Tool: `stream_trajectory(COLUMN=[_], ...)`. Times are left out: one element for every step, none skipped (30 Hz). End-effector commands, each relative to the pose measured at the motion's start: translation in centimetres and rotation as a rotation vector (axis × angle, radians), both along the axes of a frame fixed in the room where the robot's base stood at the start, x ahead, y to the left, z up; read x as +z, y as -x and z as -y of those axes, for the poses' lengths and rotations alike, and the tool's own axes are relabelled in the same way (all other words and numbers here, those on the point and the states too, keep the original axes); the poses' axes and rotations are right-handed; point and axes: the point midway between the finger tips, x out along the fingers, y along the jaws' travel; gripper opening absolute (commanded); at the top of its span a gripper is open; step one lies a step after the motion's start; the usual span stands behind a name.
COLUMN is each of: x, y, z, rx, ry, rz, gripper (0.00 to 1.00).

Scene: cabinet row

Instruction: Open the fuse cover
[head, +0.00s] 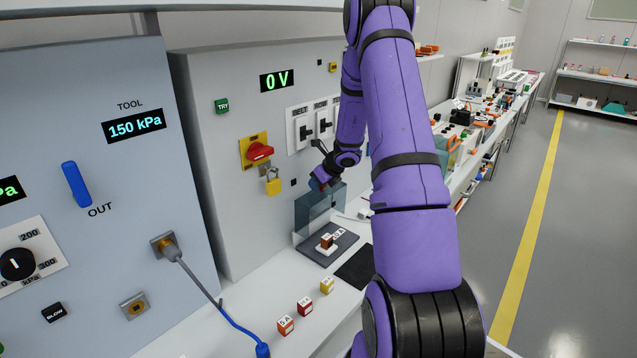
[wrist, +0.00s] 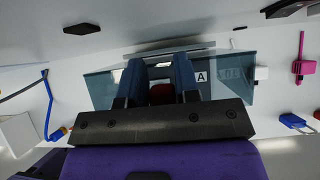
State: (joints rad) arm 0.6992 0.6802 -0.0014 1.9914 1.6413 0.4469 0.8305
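The fuse cover (head: 312,217) is a see-through, dark teal panel. In the head view it stands upright at the back edge of a dark base (head: 318,254). A small brown and white fuse block (head: 327,243) shows uncovered in front of it. My gripper (head: 319,181) is at the cover's top edge, partly hidden by my arm. In the wrist view the teal cover (wrist: 101,89) spreads behind my gripper (wrist: 159,62). Its two fingers are apart, with a gap between them. I cannot tell whether they touch the cover.
A red rotary switch (head: 259,151) and yellow padlock (head: 273,183) are on the panel at left; breaker switches (head: 304,131) are above. Lettered blocks, red (head: 305,306), orange (head: 286,325) and yellow (head: 327,284), stand on the bench front. A dark mat (head: 355,268) lies right of the base.

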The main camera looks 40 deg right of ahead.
Motion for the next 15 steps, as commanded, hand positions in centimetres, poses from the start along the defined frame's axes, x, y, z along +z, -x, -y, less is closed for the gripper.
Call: stream_trajectory(x=[-0.13,-0.12,-0.12,-0.11,-0.09,-0.08,-0.06,-0.06,-0.05,-0.04,-0.04,-0.02,0.00,0.03,0.13], y=[0.03,0.04,0.04,0.05,0.04,0.05,0.05,0.05,0.05,0.05,0.05,0.04,0.05,0.06,0.12], z=[-0.08,-0.07,-0.05,-0.04,-0.03,-0.02,-0.01,0.00,0.00,0.00,0.00,0.01,0.01,0.01,0.03], rx=[0.000,0.000,0.000,0.000,0.000,-0.001,-0.001,-0.001,-0.001,0.000,0.000,0.000,0.000,0.000,-0.001], ry=[-0.002,-0.002,-0.001,-0.001,-0.001,-0.001,-0.001,-0.001,-0.001,0.000,0.000,0.000,0.000,0.000,0.001], rz=[-0.002,-0.002,-0.002,-0.002,-0.002,-0.001,-0.001,-0.001,-0.001,-0.001,-0.001,-0.001,-0.001,0.000,0.000], gripper=[0.41,0.48,0.51,0.51,0.51,0.51,0.51,0.51,0.51,0.51,0.51,0.51,0.51,0.51,0.51])
